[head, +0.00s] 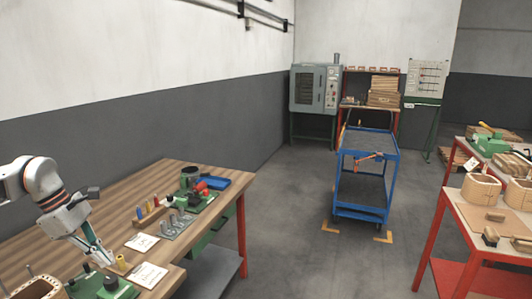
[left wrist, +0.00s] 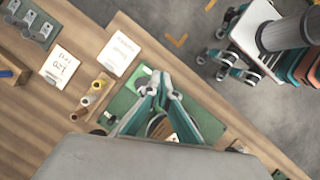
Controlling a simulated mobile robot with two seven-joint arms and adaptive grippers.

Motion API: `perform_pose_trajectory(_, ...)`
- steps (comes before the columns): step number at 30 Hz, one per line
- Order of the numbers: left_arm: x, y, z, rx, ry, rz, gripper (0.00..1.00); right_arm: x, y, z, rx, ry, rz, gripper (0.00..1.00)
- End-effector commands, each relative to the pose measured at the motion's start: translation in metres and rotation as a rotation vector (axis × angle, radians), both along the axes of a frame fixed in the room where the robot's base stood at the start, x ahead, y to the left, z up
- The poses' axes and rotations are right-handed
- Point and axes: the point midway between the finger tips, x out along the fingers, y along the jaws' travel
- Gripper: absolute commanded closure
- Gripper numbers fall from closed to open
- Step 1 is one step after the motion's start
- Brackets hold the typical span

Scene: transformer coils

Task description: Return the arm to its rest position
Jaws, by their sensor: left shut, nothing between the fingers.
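My left gripper (head: 108,262) hangs over the near part of the wooden workbench (head: 165,180), fingers pointing down. In the left wrist view its teal fingers (left wrist: 162,82) come together at the tips with nothing between them. A green fixture (left wrist: 125,103) lies below the fingers on the bench; it also shows at the bottom of the head view (head: 88,286). How high the fingertips are above it I cannot tell. My right gripper is not in view.
Small spools (left wrist: 92,100) and paper cards (left wrist: 119,54) lie beside the green fixture. A blue cart (head: 360,180) stands on the floor; red-framed tables (head: 435,240) are at right. Floor between bench and cart is clear.

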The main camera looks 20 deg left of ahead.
Motion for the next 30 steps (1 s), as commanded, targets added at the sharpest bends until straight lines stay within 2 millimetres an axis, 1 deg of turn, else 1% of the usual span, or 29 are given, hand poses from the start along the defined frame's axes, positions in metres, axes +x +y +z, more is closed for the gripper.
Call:
perform_pose_trajectory(1, 0.006, -0.026, -0.016, -0.062, 0.003, -0.003, 1.0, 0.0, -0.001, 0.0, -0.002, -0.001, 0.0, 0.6)
perform_pose_trajectory(3, 0.015, -0.057, -0.031, -0.14, 0.001, 0.012, 1.0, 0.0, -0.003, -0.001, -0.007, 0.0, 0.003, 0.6)
perform_pose_trajectory(5, 0.022, -0.084, -0.042, -0.213, 0.0, 0.03, 1.0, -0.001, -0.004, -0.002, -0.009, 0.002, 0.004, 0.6)
perform_pose_trajectory(6, 0.026, -0.104, -0.049, -0.268, 0.004, 0.045, 1.0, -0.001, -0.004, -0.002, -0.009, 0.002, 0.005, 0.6)
perform_pose_trajectory(8, 0.031, -0.136, -0.06, -0.358, 0.012, 0.078, 1.0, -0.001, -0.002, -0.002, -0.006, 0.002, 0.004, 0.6)
perform_pose_trajectory(9, 0.034, -0.159, -0.067, -0.428, 0.021, 0.106, 1.0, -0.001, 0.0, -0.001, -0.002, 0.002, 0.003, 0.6)
perform_pose_trajectory(11, 0.037, -0.197, -0.077, -0.549, 0.046, 0.163, 1.0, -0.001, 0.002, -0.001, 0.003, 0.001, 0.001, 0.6)
perform_pose_trajectory(12, 0.039, -0.225, -0.082, -0.643, 0.07, 0.213, 1.0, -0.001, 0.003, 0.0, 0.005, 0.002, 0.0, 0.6)
perform_pose_trajectory(14, 0.042, -0.263, -0.088, -0.791, 0.115, 0.31, 1.0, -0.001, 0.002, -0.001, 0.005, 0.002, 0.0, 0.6)
perform_pose_trajectory(15, 0.043, -0.286, -0.091, -0.89, 0.154, 0.384, 1.0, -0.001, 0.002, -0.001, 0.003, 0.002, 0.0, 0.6)
perform_pose_trajectory(17, 0.046, -0.314, -0.093, -1.032, 0.217, 0.506, 1.0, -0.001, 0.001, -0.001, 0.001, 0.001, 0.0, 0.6)
perform_pose_trajectory(18, 0.048, -0.329, -0.095, -1.125, 0.267, 0.595, 1.0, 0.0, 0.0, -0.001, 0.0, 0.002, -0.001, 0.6)
perform_pose_trajectory(20, 0.05, -0.347, -0.098, -1.259, 0.349, 0.739, 1.0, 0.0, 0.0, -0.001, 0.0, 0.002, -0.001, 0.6)
perform_pose_trajectory(21, 0.052, -0.355, -0.102, -1.344, 0.41, 0.844, 1.0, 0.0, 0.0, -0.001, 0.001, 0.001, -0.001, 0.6)
perform_pose_trajectory(23, 0.053, -0.363, -0.111, -1.464, 0.507, 1.01, 1.0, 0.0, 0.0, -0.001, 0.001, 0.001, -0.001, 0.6)
perform_pose_trajectory(25, 0.052, -0.367, -0.126, -1.592, 0.628, 1.217, 1.0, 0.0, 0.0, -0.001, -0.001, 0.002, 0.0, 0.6)
perform_pose_trajectory(26, 0.051, -0.367, -0.135, -1.642, 0.685, 1.31, 1.0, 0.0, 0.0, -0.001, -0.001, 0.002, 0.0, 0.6)
perform_pose_trajectory(27, 0.047, -0.366, -0.148, -1.703, 0.761, 1.439, 1.0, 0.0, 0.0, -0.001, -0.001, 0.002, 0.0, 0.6)
perform_pose_trajectory(29, 0.038, -0.363, -0.171, -1.785, 0.877, 1.641, 1.0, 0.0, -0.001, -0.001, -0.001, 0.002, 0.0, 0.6)
perform_pose_trajectory(30, 0.03, -0.361, -0.189, -1.83, 0.956, 1.78, 1.0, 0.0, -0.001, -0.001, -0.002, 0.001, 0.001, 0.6)
